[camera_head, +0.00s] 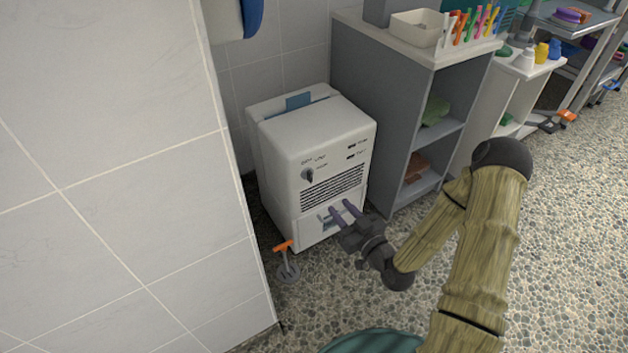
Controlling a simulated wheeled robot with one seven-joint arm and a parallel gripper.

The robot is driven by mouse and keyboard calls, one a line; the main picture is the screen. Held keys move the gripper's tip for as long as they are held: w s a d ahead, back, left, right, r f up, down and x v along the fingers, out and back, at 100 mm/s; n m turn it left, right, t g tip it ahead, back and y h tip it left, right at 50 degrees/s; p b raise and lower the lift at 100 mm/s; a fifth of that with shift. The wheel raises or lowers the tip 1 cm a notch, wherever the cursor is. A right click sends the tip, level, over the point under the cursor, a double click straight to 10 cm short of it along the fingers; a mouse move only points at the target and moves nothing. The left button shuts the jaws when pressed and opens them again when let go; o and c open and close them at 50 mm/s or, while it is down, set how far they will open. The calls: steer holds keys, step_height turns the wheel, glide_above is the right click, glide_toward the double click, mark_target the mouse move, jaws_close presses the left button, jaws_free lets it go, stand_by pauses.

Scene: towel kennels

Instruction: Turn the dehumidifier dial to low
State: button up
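The dehumidifier (318,152) is a white box standing on the floor against the tiled wall. Its small dark dial (307,174) is at the upper left of the front face, with tiny labels around it that are too small to read. My gripper (341,212) is in front of the lower front, below the vent slats and below and right of the dial. Its two fingers are apart with nothing visible between them. I cannot tell whether the fingertips touch the front face.
A grey shelf unit (378,95) stands close on the dehumidifier's right. A tiled wall edge (236,165) is close on its left. An orange-handled tool (285,258) is by its lower left corner. Pebbled floor (330,300) is open in front.

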mark_target(312, 175)
steer(key=b+x, duration=0.4)
steer(key=x, duration=0.9)
steer(key=shift+f, duration=0.1)
steer(key=shift+w+a, duration=0.2)
steer(key=shift+w, duration=0.05)
jaws_close()
